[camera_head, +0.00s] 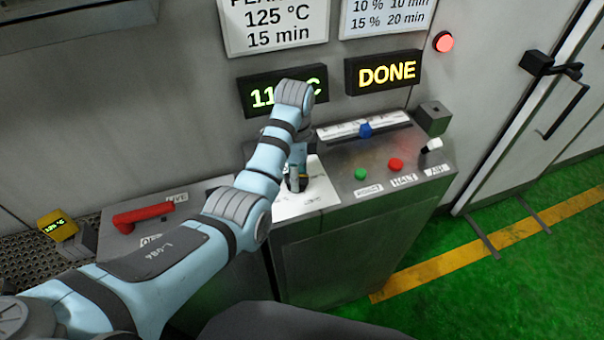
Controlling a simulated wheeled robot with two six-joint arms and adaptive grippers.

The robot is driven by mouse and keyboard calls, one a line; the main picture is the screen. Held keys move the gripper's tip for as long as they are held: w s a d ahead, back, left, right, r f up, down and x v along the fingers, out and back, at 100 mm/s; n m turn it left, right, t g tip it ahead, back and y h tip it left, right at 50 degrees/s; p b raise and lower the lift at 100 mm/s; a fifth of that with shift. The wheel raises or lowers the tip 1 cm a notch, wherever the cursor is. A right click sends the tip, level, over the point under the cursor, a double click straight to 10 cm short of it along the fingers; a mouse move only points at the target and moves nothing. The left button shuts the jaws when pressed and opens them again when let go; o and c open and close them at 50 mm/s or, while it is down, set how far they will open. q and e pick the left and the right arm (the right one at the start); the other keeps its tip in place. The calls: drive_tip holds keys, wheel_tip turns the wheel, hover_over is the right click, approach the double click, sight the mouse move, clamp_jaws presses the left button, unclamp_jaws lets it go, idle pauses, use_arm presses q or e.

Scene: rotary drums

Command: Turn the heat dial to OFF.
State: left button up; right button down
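My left arm reaches in from the lower left, and its gripper (297,181) points down over a white plate (318,193) on the grey console. The gripper is small and dark here, and I cannot tell whether its fingers are open or shut. The heat dial cannot be made out; the gripper and wrist cover the middle of the white plate. A green-lit temperature display (262,97) on the wall begins with 11, and my wrist hides the rest of its digits. My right gripper is not in view.
A yellow DONE display (387,73) and a lit red lamp (443,42) are on the wall. The console holds a blue slider knob (365,130), a green button (361,174), a red button (396,164) and a white switch (433,146). A red lever (143,214) lies left.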

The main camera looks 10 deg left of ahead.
use_arm(q)
drive_tip(key=shift+w+f, duration=0.15)
drive_tip(key=shift+w, duration=0.05)
drive_tip(key=shift+c, duration=0.2)
clamp_jaws()
drive_tip(key=shift+n, duration=0.3)
drive_tip(key=n, duration=0.4)
drive_tip(key=shift+w, duration=0.1)
drive_tip(key=n, duration=0.5)
drive_tip(key=shift+n, duration=0.3)
drive_tip(key=n, duration=0.6)
drive_tip(key=shift+r, duration=0.2)
drive_tip(key=n, duration=0.6)
drive_tip(key=shift+n, duration=0.4)
